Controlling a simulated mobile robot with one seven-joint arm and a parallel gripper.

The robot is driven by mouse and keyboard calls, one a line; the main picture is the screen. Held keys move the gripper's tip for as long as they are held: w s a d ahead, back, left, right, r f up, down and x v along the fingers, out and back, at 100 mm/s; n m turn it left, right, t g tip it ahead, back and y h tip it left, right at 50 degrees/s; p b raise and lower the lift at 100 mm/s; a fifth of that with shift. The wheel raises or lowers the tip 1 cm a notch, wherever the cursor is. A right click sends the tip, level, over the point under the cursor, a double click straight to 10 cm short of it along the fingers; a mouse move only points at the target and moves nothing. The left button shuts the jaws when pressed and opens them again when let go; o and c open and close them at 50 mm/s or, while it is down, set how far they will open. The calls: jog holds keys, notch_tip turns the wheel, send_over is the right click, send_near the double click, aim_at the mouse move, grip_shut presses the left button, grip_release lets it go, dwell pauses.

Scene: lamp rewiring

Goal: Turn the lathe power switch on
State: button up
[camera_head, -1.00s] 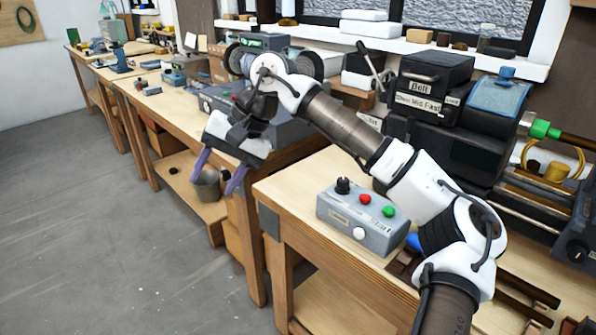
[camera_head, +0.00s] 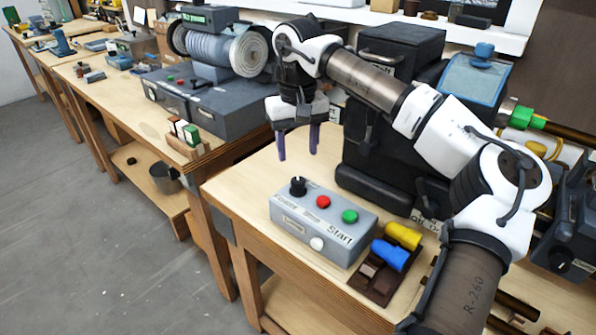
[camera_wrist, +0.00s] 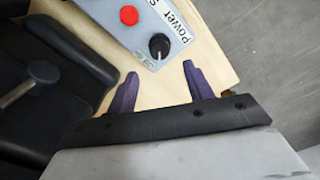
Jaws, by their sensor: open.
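A grey control box (camera_head: 322,222) sits on the near wooden bench in the head view. On its top are a black rotary knob (camera_head: 298,186), a red button (camera_head: 323,202) and a green button (camera_head: 349,216) by the word "Start". A white knob is on its front face. In the wrist view the black knob (camera_wrist: 159,46) is beside the label "Power", with the red button (camera_wrist: 129,15) to its left. My gripper (camera_head: 298,150) is open and empty, its purple fingers pointing down, above and behind the box. In the wrist view the fingertips (camera_wrist: 160,75) lie just short of the knob, apart from it.
The black lathe housing (camera_head: 385,130) stands right behind the box and close to my arm. Yellow and blue handled tools (camera_head: 390,255) lie in a dark holder to the right of the box. A grey machine (camera_head: 215,100) stands on the left bench.

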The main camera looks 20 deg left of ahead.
aim_at(298, 179)
notch_tip(298, 179, down, 8)
jog(key=shift+r+p, duration=0.15)
jog(key=shift+p, duration=0.4)
jog(key=shift+c, duration=0.4)
jog(key=c, duration=0.9)
